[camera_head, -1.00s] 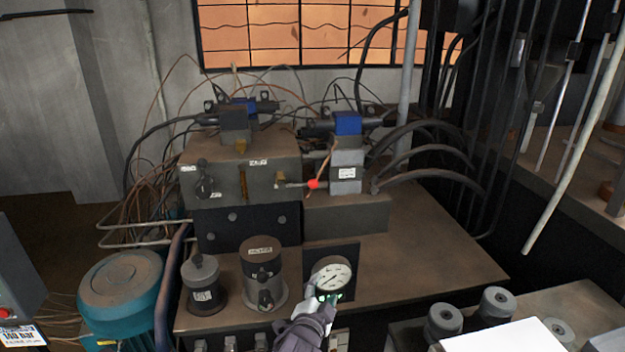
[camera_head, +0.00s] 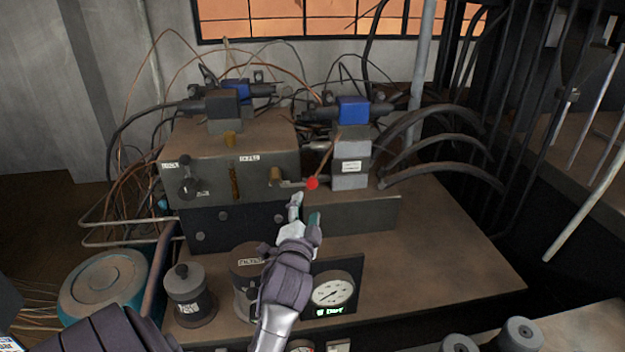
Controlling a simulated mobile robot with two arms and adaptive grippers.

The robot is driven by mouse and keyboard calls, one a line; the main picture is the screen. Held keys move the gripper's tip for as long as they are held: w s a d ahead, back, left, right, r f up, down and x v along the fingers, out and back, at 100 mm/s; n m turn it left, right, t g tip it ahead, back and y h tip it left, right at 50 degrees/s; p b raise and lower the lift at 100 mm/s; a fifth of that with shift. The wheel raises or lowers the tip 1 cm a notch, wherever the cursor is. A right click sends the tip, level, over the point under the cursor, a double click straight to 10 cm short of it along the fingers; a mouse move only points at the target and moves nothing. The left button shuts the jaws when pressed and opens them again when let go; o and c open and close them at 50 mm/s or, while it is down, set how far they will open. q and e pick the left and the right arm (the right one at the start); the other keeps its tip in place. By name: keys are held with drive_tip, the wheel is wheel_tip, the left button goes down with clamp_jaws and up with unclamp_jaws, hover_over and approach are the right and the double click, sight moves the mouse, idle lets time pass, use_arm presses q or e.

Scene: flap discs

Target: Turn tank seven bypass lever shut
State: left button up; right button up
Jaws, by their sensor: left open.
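A lever with a red ball knob (camera_head: 312,183) sticks out to the right from the front of the grey valve block (camera_head: 220,172). Its thin metal arm lies about level, with the pivot by a brass fitting (camera_head: 275,176). Small labels on the block are too blurred to read, so I cannot tell whether this is the tank seven bypass. My left gripper (camera_head: 306,208) is open and empty, with its fingers pointing up just below the knob, apart from it as far as I can see. My right gripper is not in view.
A pressure gauge (camera_head: 332,291) on a dark panel stands right of my left forearm. Two dark cylinders, one at the left (camera_head: 189,295), stand on the tank top (camera_head: 430,250). Thick hoses (camera_head: 430,148) arch at the right. The tank top's right part is clear.

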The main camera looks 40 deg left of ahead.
sight(311, 187)
use_arm(q)
drive_tip(key=x, duration=0.4)
drive_tip(key=shift+r+p, duration=0.2)
drive_tip(key=shift+p, duration=0.15)
drive_tip(key=x, duration=0.3)
drive_tip(key=p+x, duration=0.1)
drive_tip(key=x, duration=0.2)
drive_tip(key=shift+f, duration=0.25)
drive_tip(key=shift+w+a, duration=0.25)
drive_tip(key=shift+w, duration=0.15)
drive_tip(key=shift+w+a, duration=0.1)
drive_tip(key=c, duration=0.9)
clamp_jaws()
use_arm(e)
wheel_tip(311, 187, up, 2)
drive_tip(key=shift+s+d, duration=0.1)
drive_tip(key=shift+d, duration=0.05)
